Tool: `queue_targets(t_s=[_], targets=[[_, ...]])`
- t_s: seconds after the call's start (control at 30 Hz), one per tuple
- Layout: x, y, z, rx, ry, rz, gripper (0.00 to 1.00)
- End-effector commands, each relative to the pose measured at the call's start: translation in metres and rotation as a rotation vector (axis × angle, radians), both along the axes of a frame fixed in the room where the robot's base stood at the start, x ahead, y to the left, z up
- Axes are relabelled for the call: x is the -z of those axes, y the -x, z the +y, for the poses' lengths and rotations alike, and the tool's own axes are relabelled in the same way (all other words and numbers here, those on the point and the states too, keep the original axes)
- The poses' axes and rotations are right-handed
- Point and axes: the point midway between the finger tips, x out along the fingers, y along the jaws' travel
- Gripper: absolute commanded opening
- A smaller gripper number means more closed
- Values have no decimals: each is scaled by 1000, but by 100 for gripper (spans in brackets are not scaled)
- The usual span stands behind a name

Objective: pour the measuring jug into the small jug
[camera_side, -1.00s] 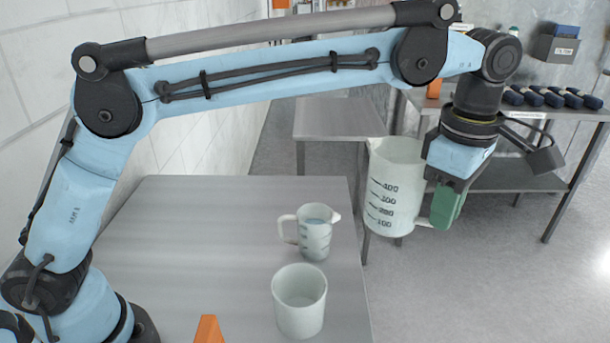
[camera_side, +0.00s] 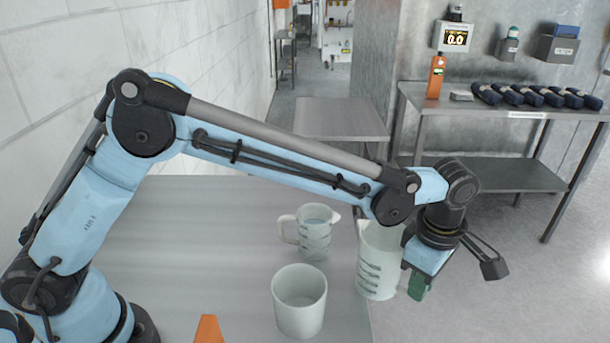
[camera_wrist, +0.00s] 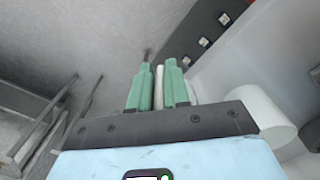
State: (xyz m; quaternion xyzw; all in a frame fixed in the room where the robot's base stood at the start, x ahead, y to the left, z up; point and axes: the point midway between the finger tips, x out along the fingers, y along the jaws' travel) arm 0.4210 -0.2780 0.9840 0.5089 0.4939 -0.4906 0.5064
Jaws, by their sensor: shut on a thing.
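The measuring jug (camera_side: 378,262) is large, pale and translucent, with dark marks on its wall. It is roughly upright by the table's right edge; whether its base touches the table I cannot tell. My gripper (camera_side: 416,286) is shut on its handle, at the jug's right. In the wrist view, my green fingers (camera_wrist: 160,88) have a thin white strip between them. The small jug (camera_side: 315,236) stands upright on the table, left of and behind the measuring jug, with its handle to the left and spout to the right. A pale level shows inside it.
A plain white beaker (camera_side: 299,304) stands on the table (camera_side: 200,230) in front of the small jug, close to the measuring jug. An orange pointed object (camera_side: 208,330) is at the front edge. The table's left middle is clear. A steel bench (camera_side: 500,105) stands behind.

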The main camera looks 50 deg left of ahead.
Motion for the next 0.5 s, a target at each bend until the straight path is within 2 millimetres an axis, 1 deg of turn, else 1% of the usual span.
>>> queue_targets(t_s=[0.27,0.5], targets=[[0,0,0,-3,2,0,0],[-8,1,4,-10,56,-1,0]])
